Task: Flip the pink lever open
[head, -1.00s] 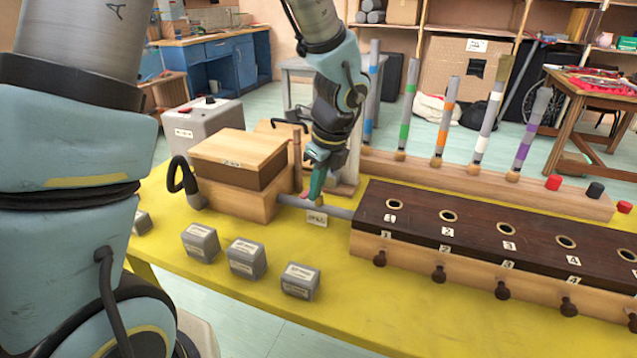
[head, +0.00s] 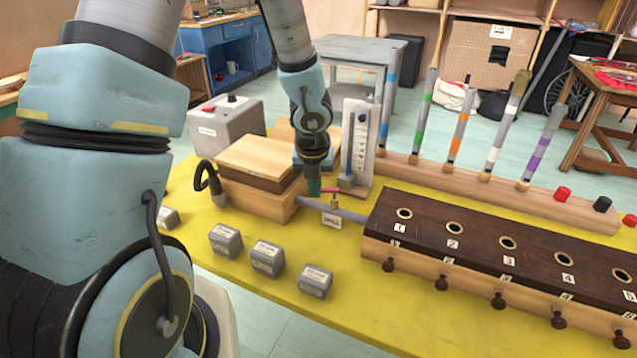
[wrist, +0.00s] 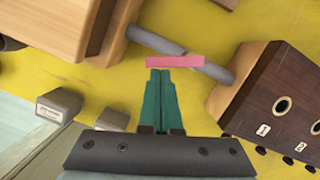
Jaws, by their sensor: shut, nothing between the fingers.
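The pink lever (head: 332,190) sits on a short stem above the grey pipe (head: 350,215), between the wooden box and the dark-topped wooden chest. In the wrist view the lever (wrist: 175,61) is a flat pink bar over the pipe (wrist: 180,52), at a slight angle to it. My gripper (head: 314,190) is shut and empty, pointing down just left of the lever. In the wrist view its green fingertips (wrist: 161,71) are together at the lever's near edge, left of its middle. I cannot tell whether they touch it.
The wooden box (head: 262,170) stands left of my gripper. The chest (head: 450,240) with numbered holes stands right. A white gauge panel (head: 360,140) rises behind the lever. A small label (head: 331,221) is in front of the pipe. Grey blocks (head: 267,258) lie on the yellow table nearer me.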

